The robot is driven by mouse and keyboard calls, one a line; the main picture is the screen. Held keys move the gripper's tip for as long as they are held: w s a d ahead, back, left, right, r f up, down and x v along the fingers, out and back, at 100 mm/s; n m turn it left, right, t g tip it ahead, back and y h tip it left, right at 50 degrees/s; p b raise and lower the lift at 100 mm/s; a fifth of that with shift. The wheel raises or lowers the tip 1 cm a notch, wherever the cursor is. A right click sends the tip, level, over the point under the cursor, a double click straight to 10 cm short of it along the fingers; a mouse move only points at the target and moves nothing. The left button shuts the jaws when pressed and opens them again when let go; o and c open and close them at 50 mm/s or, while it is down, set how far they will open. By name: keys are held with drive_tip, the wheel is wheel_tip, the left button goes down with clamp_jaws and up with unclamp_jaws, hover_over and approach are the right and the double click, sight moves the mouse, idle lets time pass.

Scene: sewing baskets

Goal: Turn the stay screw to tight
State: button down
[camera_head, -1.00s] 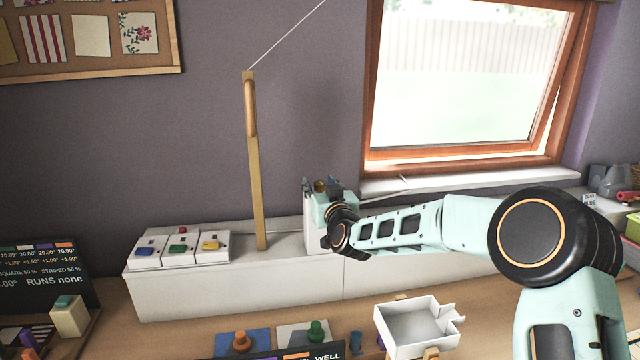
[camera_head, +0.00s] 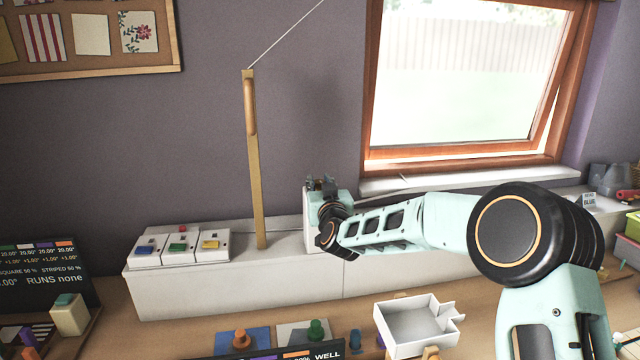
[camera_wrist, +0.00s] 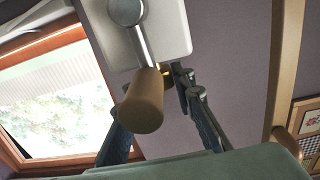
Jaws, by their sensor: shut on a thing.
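The stay screw (camera_wrist: 164,73) is a small brass piece at the edge of a white housing in the wrist view, mostly hidden. My gripper (camera_head: 322,184) is at the white housing (camera_head: 309,220) left of the window. In the wrist view the right finger's tip touches the brass piece; the left finger's tip is hidden behind a tan wooden grip. My gripper is shut on the screw. The wooden grip (camera_wrist: 144,103) on a metal shaft (camera_wrist: 141,45) hangs in front of the screw, close to the camera. How tight the screw is cannot be seen.
A wooden post (camera_head: 257,190) with a cord from its top stands left of my gripper. Boxes with coloured buttons (camera_head: 180,247) sit further left on the white ledge (camera_head: 230,285). The open window (camera_head: 460,80) is to the right. A white tray (camera_head: 405,338) is below.

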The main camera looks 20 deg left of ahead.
drive_tip(key=shift+a+r+m+t+h, duration=0.2)
drive_tip(key=shift+m+t+h, duration=0.2)
drive_tip(key=shift+m+h, duration=0.45)
drive_tip(key=shift+d+f+m+t+h+p, duration=0.15)
drive_tip(key=shift+m+t+h+p, duration=0.2)
drive_tip(key=shift+h, duration=0.4)
drive_tip(key=c, duration=1.6)
unclamp_jaws()
drive_tip(key=v, duration=1.2)
